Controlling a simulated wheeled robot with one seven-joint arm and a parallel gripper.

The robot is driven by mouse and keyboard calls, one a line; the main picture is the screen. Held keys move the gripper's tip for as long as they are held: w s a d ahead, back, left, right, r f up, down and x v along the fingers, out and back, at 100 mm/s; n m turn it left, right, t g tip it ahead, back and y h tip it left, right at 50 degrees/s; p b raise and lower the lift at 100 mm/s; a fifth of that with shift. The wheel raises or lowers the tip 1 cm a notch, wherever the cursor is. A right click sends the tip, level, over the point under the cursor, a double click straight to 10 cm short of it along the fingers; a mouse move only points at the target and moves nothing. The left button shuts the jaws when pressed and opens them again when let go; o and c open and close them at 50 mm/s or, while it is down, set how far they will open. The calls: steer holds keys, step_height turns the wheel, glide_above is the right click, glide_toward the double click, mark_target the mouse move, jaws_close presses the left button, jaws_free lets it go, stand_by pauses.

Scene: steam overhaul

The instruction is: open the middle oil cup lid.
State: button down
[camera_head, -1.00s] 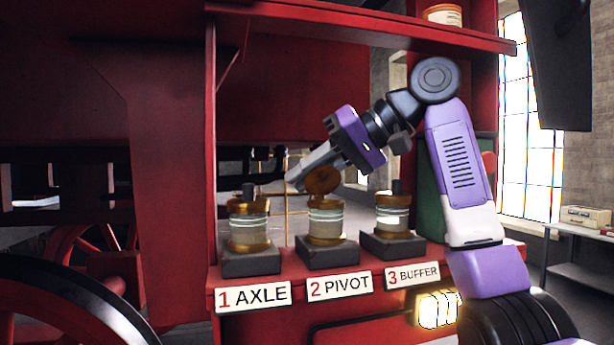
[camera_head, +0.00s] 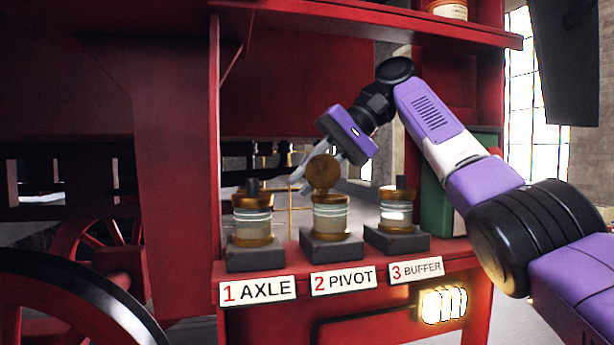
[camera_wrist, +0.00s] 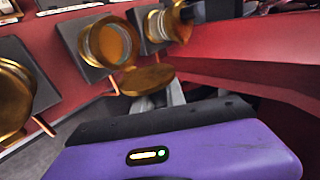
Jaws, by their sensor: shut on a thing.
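The middle oil cup (camera_head: 331,214) is a glass cup with brass bands on a dark block, above the "2 PIVOT" plate. Its round brass lid (camera_head: 323,172) stands raised on edge at the rim, its face toward the head camera. In the wrist view the cup's mouth (camera_wrist: 108,42) is uncovered and the lid (camera_wrist: 147,80) is just in front of my fingers. My gripper (camera_head: 305,176) is behind the lid and shut on it. The wrist view also shows my gripper (camera_wrist: 160,98) against the lid's back; the exact grip point is hidden.
The axle cup (camera_head: 253,217) stands left and the buffer cup (camera_head: 396,208) right, both with lids down and dark knobs on top. A red shelf (camera_head: 380,32) runs above. A green object (camera_head: 440,195) stands right of the buffer cup.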

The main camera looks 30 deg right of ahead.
stand_by(0.5)
steer(key=c, duration=1.4)
jaws_free()
steer(key=shift+f, duration=0.1)
steer(key=shift+o, duration=0.2)
